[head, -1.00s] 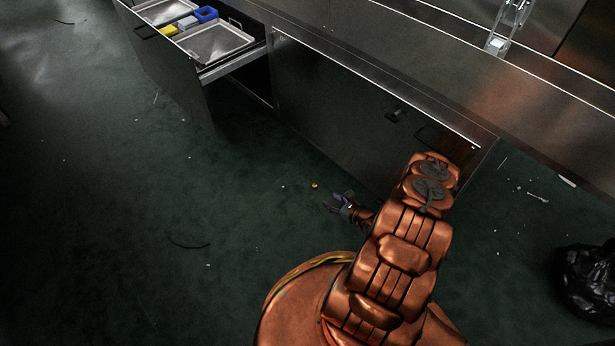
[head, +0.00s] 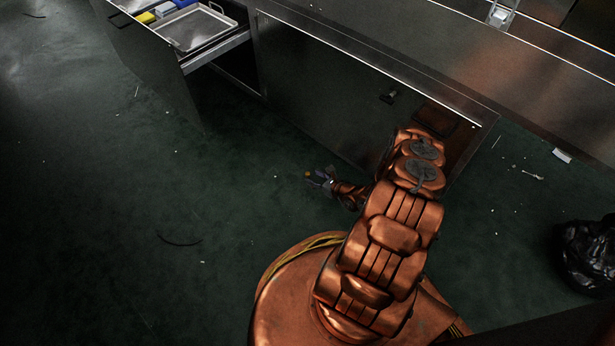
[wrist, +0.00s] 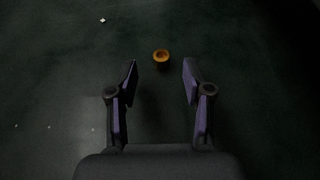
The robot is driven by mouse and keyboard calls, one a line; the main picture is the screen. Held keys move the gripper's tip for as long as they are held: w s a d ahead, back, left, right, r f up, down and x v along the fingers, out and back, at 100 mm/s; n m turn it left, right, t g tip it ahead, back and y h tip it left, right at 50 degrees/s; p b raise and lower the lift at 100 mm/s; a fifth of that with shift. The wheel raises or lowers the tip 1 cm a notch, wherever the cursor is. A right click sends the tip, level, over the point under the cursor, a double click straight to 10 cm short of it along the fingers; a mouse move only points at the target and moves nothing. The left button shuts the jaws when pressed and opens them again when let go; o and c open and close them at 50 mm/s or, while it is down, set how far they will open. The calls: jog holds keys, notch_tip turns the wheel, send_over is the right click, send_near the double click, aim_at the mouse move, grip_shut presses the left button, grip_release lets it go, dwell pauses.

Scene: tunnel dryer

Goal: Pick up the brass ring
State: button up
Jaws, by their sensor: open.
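The brass ring (wrist: 161,57) is a small yellow-orange ring on the dark green floor. In the wrist view it lies just ahead of my gripper (wrist: 160,72), centred in the gap between the two fingertips. The fingers are dark with purple pads, and they are open and empty. In the head view the ring (head: 308,174) is a tiny orange spot at the tips of my gripper (head: 314,175), low near the floor in front of the steel cabinet. At this size I cannot tell whether any finger touches it.
A steel cabinet (head: 320,85) stands just beyond my gripper. Its open drawer (head: 217,50) juts out at upper left and holds a metal tray (head: 196,31). A black bag (head: 588,255) lies at right. A dark curved strip (head: 180,241) and small scraps lie on the mostly clear floor.

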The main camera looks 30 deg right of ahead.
aim_at(309, 174)
jog(key=shift+b+x, duration=0.9)
jog(key=shift+x, duration=0.75)
jog(key=shift+d+r, duration=0.1)
grip_shut()
